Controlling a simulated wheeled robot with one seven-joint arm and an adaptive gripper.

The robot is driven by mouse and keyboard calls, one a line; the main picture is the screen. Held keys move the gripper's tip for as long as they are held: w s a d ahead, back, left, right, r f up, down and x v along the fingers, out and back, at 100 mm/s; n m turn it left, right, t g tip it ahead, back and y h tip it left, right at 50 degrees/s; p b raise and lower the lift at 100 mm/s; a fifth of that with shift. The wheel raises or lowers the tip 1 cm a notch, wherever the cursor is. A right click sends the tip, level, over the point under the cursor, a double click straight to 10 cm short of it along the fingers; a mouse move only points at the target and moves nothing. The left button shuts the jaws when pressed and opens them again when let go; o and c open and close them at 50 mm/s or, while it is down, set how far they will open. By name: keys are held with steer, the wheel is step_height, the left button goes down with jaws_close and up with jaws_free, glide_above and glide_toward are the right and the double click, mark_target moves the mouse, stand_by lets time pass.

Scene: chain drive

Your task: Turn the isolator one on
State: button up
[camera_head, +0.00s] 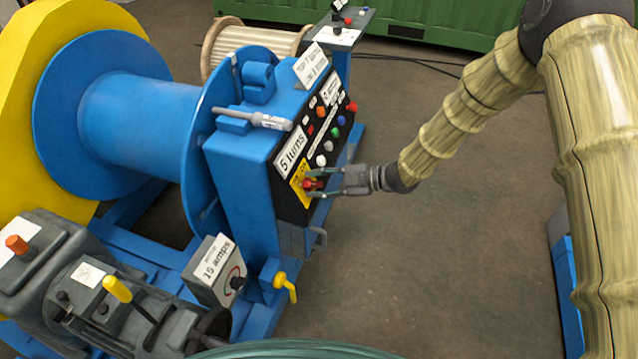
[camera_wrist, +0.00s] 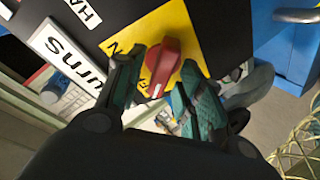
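The isolator is a red rotary knob (camera_wrist: 162,66) on a yellow plate (camera_wrist: 180,28), set low on the black control panel. In the head view the red knob (camera_head: 312,184) shows at the panel's lower front edge. My gripper (camera_head: 312,183) reaches it from the right, with a finger on either side of the knob. In the wrist view my gripper (camera_wrist: 157,95) has its fingers apart, and the knob lies between and just beyond the tips. I cannot tell whether either finger touches it. The lettering on the plate is partly hidden.
The black panel (camera_head: 318,138) carries coloured buttons and a "5 turns" label (camera_head: 291,151) above the knob. A "15 amps" box (camera_head: 217,272) stands lower left. The floor (camera_head: 430,240) right of the panel is clear.

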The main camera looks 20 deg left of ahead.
jaws_close()
steer(key=shift+m, duration=0.3)
steer(key=m+p, duration=0.2)
steer(key=m, duration=0.2)
steer(key=shift+r+t+y, duration=0.1)
steer(key=shift+t+y, duration=0.2)
steer(key=shift+t, duration=0.1)
steer(key=m+t+p, duration=0.1)
steer(key=m, duration=0.2)
steer(key=m+p, duration=0.1)
steer(key=m, duration=0.2)
steer(key=shift+w+t, duration=0.1)
steer(key=shift+t, duration=0.3)
steer(key=m+t+p, duration=0.1)
steer(key=m+p, duration=0.1)
steer(key=m, duration=0.3)
steer(key=shift+w+m+t+p, duration=0.1)
steer(key=shift+m+t+p, duration=0.45)
steer(key=shift+m, duration=1.75)
steer(key=shift+h, duration=0.4)
